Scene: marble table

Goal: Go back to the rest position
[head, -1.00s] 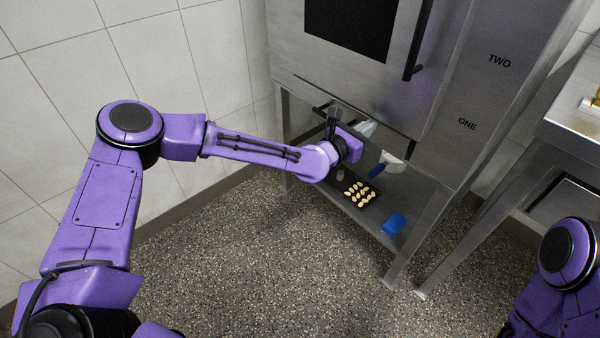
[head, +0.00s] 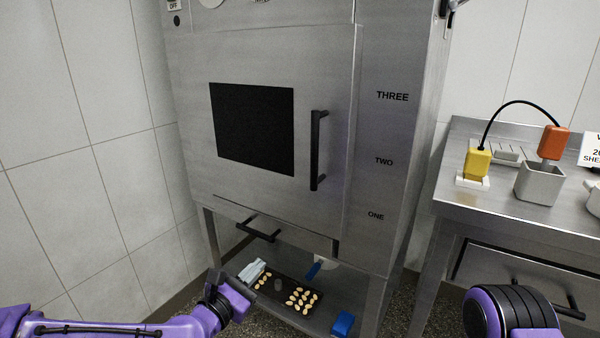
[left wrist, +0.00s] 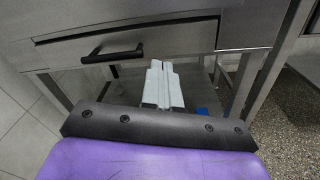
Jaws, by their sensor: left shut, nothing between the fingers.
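My left gripper (head: 258,265) is low in the head view, in front of the open lower shelf of the steel oven. Its two pale grey fingers are together with nothing between them, and they also show in the left wrist view (left wrist: 163,66). The left arm reaches in from the bottom left, and its purple wrist is just left of the shelf. My right gripper is out of sight; only a purple and black part of the right arm shows at the bottom right.
The steel oven (head: 190,130) has a shut door with a black handle (head: 318,150). A steel counter (head: 465,207) stands right.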

